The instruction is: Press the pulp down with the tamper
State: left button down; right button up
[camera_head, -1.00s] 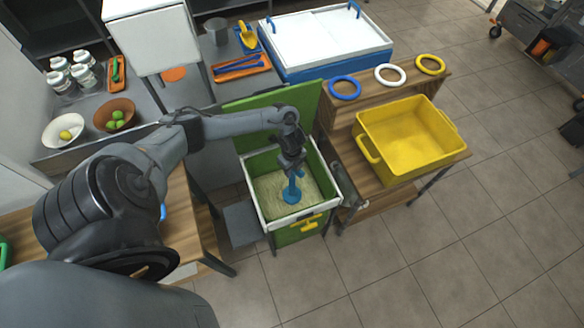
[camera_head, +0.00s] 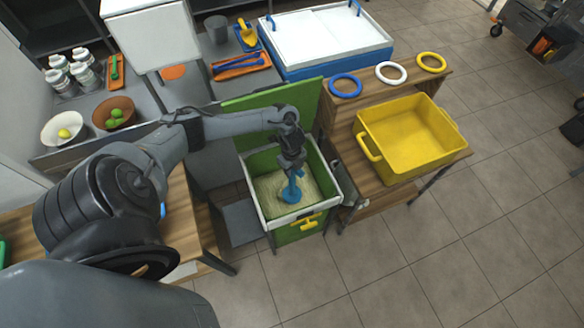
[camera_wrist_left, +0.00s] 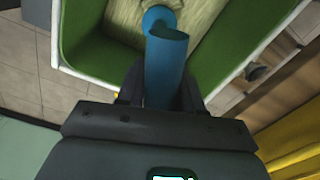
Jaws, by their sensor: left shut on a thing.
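The blue tamper (camera_head: 292,191) is in the green-walled press box (camera_head: 330,200), its foot on or just above the pale pulp (camera_head: 270,187); I cannot tell if it touches. My left gripper (camera_head: 292,172) is shut on the tamper's handle from above. In the left wrist view the tamper (camera_wrist_left: 165,65) runs from between the fingers (camera_wrist_left: 160,92) down to the pulp (camera_wrist_left: 208,18). The green box wall (camera_wrist_left: 88,35) shows on the left there. My right gripper is not in view.
A yellow bin (camera_head: 405,140) stands on the wooden table to the right, with blue, white and yellow rings (camera_head: 391,73) behind it. A green panel (camera_head: 250,106) rises behind the box. A counter with bowls (camera_head: 113,112) is at the left.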

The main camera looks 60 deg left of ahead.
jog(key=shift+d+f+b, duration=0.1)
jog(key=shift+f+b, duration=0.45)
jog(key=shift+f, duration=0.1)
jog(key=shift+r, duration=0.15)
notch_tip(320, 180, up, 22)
jog(key=p, duration=2.2)
